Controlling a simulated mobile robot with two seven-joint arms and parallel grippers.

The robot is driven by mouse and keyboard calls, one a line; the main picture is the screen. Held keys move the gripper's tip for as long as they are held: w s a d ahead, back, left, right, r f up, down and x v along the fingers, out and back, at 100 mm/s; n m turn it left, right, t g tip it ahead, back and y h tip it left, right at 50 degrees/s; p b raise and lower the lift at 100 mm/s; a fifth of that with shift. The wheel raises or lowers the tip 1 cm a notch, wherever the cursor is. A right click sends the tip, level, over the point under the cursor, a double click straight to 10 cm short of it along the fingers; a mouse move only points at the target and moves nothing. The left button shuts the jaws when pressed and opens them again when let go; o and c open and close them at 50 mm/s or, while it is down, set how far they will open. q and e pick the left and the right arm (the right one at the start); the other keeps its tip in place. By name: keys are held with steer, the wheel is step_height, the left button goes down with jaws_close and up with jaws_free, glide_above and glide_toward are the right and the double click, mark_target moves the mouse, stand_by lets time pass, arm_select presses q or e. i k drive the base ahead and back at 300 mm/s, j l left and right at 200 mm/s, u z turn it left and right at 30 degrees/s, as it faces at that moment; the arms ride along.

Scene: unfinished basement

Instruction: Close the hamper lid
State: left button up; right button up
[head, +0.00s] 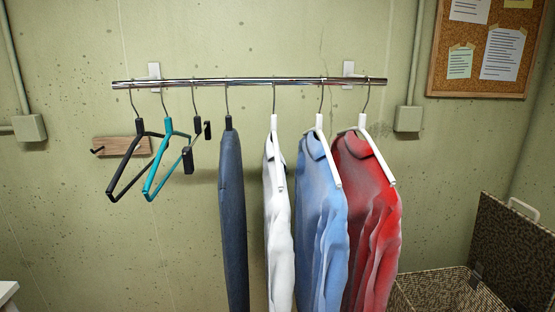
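The hamper (425,287) is a brown speckled woven box at the bottom right, cut off by the lower edge of the head view. Its lid (512,245) is open and stands up, tilted, along the right side of the hamper. A pale handle (524,208) shows at the lid's upper edge. A small dark fitting (476,276) sits where lid and box meet. The lid's right part is cut off by the picture edge. Neither of my grippers is in view.
A metal rail (250,82) on the wall holds several hangers. A red shirt (372,215) hangs just left of the hamper, beside a blue shirt (318,210). A corkboard (485,50) is above. A white edge (7,292) shows at bottom left.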

mark_target(510, 251)
steer(key=z, duration=1.55)
steer(key=i+l+z, duration=0.1)
steer(key=i+z, duration=0.65)
steer(key=k+l, duration=0.05)
